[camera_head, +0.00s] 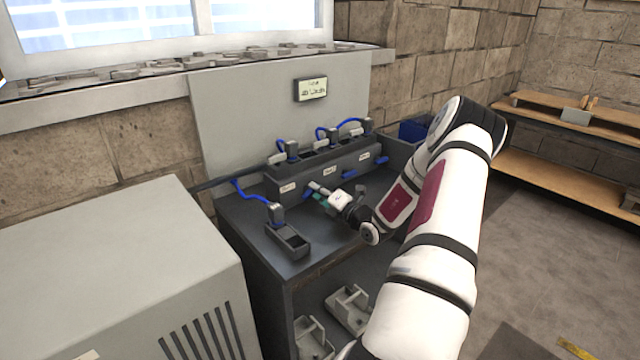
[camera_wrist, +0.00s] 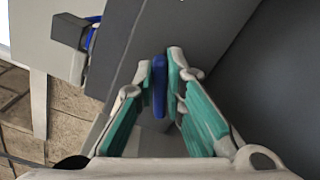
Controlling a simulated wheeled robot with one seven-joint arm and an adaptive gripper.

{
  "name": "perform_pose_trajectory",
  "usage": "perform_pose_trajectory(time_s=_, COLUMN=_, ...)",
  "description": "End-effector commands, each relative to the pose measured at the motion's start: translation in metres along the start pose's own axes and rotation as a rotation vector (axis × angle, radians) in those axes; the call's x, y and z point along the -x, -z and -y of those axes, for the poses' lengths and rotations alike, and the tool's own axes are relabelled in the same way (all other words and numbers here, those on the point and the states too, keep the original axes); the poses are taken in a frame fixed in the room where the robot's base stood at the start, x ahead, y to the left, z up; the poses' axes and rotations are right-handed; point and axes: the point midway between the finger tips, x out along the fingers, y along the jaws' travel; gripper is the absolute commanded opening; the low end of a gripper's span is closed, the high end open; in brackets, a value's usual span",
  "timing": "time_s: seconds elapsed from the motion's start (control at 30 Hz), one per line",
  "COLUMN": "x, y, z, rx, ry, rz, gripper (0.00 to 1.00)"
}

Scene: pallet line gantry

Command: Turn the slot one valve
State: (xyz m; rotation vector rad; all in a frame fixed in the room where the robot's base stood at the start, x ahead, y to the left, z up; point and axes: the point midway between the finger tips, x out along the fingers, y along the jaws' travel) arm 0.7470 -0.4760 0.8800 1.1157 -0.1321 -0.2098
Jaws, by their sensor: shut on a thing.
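The slot one valve is a blue lever (camera_wrist: 159,88) that stands out from the grey face of the block. In the wrist view it lies between the two fingertips of my gripper (camera_wrist: 161,72). The teal-padded fingers are closed on it, one on each side. In the head view my gripper (camera_head: 318,192) is at the front of the grey slot block (camera_head: 330,162), beside the leftmost label (camera_head: 288,188). There the gripper hides most of the lever.
Blue levers for the middle (camera_head: 348,174) and right slots (camera_head: 382,160) are to the right. A dark holder (camera_head: 288,240) with a blue-cabled plug stands on the bench front left. A grey cabinet (camera_head: 110,270) is left. A small display (camera_head: 311,89) hangs above.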

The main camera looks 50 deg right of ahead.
Motion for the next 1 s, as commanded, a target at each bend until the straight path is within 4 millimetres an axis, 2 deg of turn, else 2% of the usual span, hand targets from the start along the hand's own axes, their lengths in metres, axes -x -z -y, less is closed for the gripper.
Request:
perform_pose_trajectory(time_s=0.2, x=0.0013, y=-0.0017, z=0.0021, rx=-0.188, ry=0.001, rz=0.002, gripper=0.00)
perform_pose_trajectory(time_s=0.5, x=0.0009, y=-0.0005, z=0.0060, rx=-0.373, ry=0.001, rz=0.002, gripper=0.00)
perform_pose_trajectory(time_s=1.0, x=0.0003, y=0.0006, z=0.0084, rx=-0.467, ry=0.002, rz=0.003, gripper=0.00)
